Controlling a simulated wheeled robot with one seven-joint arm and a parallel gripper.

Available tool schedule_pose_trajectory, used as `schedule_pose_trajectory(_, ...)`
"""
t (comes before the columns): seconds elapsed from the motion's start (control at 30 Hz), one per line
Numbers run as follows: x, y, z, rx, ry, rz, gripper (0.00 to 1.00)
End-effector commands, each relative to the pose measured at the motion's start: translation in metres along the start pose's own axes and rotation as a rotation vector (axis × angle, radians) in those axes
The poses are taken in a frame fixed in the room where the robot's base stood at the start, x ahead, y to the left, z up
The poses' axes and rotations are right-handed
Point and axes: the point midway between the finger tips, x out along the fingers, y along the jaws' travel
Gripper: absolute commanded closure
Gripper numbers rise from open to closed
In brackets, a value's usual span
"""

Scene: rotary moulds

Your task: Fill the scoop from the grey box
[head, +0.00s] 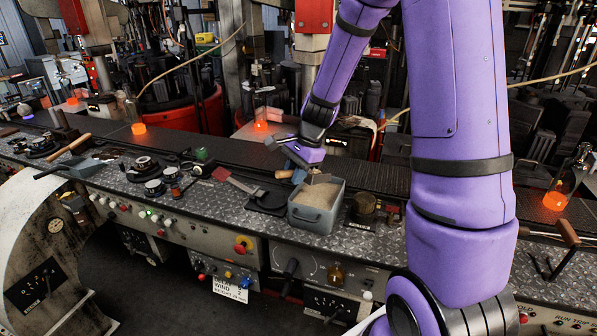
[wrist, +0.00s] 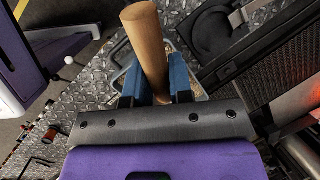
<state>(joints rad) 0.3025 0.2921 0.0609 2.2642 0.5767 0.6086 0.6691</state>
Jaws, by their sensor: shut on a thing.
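The grey box (head: 312,222) stands on the metal bench, open at the top, with pale grainy material inside. My gripper (head: 308,170) is above the box's back left rim, tilted downward. It is shut on the scoop's wooden handle (wrist: 147,45), which stands between the blue fingers in the wrist view. The handle's end also shows left of the gripper in the head view. The scoop's grey metal part (head: 319,178) shows over the box opening. Whether it touches the material or carries any cannot be told. In the wrist view the box is mostly hidden behind the gripper.
A flat-bladed tool (head: 238,182) and several small moulds lie further left.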

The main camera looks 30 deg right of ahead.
Motion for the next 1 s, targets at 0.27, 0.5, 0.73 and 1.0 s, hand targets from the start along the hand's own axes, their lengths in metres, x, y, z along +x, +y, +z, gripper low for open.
schedule_pose_trajectory(0.27, 0.0040, 0.0015, 0.0063, -0.021, 0.084, 0.003, 1.00)
schedule_pose_trajectory(0.5, 0.0056, 0.0016, 0.0079, -0.030, 0.142, -0.001, 1.00)
schedule_pose_trajectory(0.73, 0.0092, 0.0026, 0.0107, -0.047, 0.224, -0.001, 1.00)
schedule_pose_trajectory(1.0, 0.0094, 0.0022, 0.0102, -0.048, 0.245, -0.006, 1.00)
